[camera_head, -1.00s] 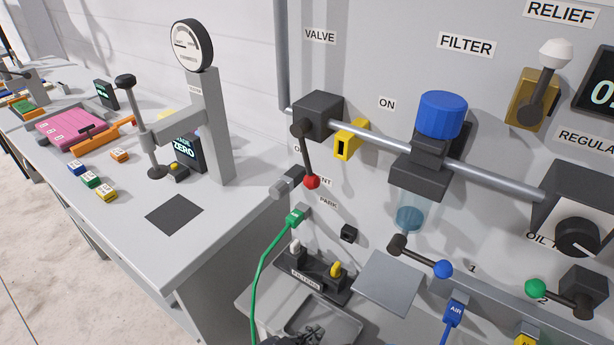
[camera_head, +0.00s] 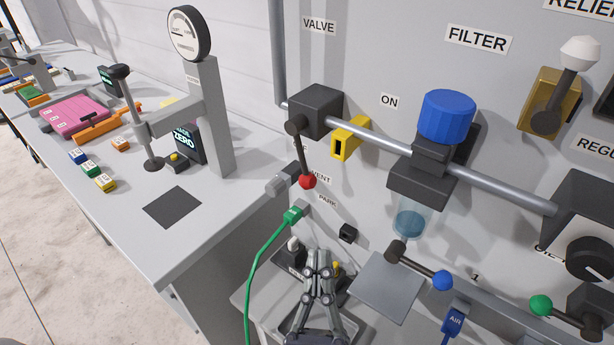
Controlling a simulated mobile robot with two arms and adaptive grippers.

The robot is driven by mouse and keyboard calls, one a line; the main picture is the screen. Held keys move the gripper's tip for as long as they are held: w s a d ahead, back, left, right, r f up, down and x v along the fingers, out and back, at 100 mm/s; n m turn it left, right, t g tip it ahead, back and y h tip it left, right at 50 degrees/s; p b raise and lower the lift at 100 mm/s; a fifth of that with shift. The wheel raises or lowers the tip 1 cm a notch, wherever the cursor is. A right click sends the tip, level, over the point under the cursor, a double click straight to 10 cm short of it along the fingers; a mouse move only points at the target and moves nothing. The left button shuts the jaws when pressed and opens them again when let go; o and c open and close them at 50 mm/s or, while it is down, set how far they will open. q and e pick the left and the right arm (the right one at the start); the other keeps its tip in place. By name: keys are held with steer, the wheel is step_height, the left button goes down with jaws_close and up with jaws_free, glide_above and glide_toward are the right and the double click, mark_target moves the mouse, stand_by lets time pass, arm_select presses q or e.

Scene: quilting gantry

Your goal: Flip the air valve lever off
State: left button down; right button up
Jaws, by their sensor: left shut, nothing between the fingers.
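The air valve is a dark box (camera_head: 316,110) on the grey panel under the VALVE label. Its lever (camera_head: 302,157) ends in a red ball (camera_head: 307,182) and hangs downward, away from the ON label (camera_head: 390,100). The lettering behind the lever is partly hidden. My left gripper (camera_head: 320,262) is at the lower middle, below the red ball and apart from it. Its fingers point up and are shut with nothing between them. It covers part of the small fittings rack behind it. My right gripper is out of the picture.
A grey pipe (camera_head: 480,185) runs from the valve past a blue-capped filter (camera_head: 447,117). A yellow slotted tag (camera_head: 348,137) sits right of the lever. A green hose (camera_head: 262,255) plugs in below the lever. A blue-ball lever (camera_head: 442,280) and a grey plate (camera_head: 388,287) are right of my gripper.

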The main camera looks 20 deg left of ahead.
arm_select(q)
steer(key=s+a+n+y, duration=0.1)
steer(key=n+y, duration=0.1)
steer(key=y, duration=0.1)
steer(key=g+y+p, duration=0.1)
steer(key=p, duration=0.4)
glide_toward(298, 149)
step_height(298, 149, up, 3)
steer(key=s, duration=0.1)
steer(key=shift+n, duration=0.4)
steer(key=w, duration=0.2)
steer(key=w+a+p, duration=0.1)
steer(key=w, duration=0.1)
steer(key=shift+w+a+f, duration=0.2)
